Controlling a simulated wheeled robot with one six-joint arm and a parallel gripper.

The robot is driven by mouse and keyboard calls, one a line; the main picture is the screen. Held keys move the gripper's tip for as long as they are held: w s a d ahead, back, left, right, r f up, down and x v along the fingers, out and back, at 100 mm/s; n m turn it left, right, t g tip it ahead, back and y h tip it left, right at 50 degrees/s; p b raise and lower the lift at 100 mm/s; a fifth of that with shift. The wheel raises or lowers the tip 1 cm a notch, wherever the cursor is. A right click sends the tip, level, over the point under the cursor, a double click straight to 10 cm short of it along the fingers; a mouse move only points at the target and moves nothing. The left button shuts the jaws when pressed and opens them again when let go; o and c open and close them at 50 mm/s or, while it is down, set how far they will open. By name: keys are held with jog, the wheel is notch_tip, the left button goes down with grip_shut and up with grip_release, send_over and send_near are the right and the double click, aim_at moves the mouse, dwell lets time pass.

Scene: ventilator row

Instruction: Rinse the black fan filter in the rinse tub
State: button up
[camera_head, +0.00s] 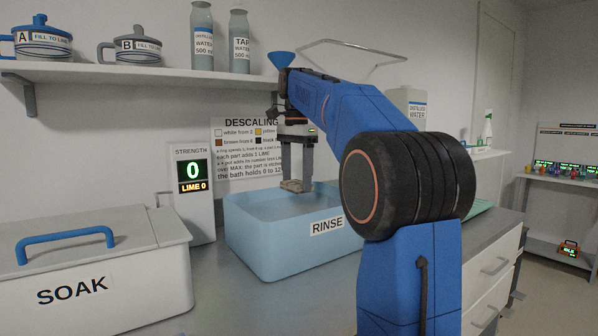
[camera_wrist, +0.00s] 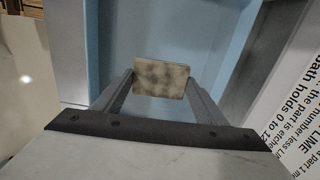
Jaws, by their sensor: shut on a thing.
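The light-blue rinse tub (camera_head: 268,245), labelled RINSE, stands open on the counter in the head view. My gripper (camera_head: 297,186) points down over the tub, its fingertips near the rim's height. In the wrist view my gripper (camera_wrist: 160,88) is shut on a flat, tan piece with dark blotches (camera_wrist: 161,78). This piece is not plain black, and I cannot tell for sure that it is the fan filter. The tub's blue inside (camera_wrist: 205,30) shows beyond it. The tub's floor and any water are hidden in the head view.
A closed SOAK box (camera_head: 95,280) with a blue handle (camera_head: 65,242) stands left of the tub. A strength display (camera_head: 193,177) reads 0, LIME 0. A shelf (camera_head: 130,75) above holds pots and bottles. A descaling chart (camera_head: 245,150) hangs behind the tub.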

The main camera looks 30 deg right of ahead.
jog(key=shift+f, duration=5.1)
dwell(1.3)
jog(key=shift+r, duration=6.1)
